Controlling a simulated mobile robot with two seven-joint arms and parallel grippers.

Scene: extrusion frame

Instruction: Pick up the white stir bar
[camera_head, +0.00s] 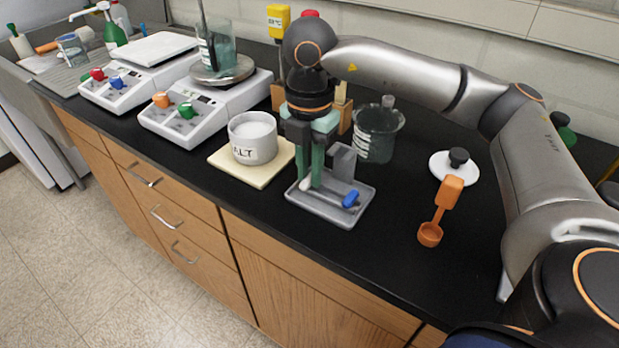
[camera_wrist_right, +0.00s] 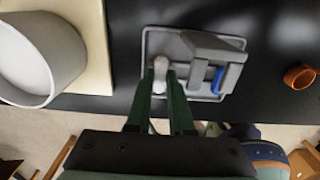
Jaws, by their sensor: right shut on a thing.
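The white stir bar (camera_wrist_right: 160,68) is a small pale piece between the green fingertips of my right gripper (camera_wrist_right: 160,85) in the right wrist view. In the head view, part of the stir bar (camera_head: 305,186) shows beside the fingertips, low over the grey tray (camera_head: 328,212). My right gripper (camera_head: 311,178) points down and is shut on it. The fingers hide part of the bar, and I cannot tell whether it still touches the tray. My left gripper is not in view.
A grey block (camera_head: 343,162) and a blue piece (camera_head: 351,199) sit in the tray. A salt cup (camera_head: 254,150) on a cream board (camera_head: 262,179) stands left, a glass beaker (camera_head: 378,140) behind right. An orange scoop (camera_head: 430,234) lies right. Two stirrer plates stand farther left.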

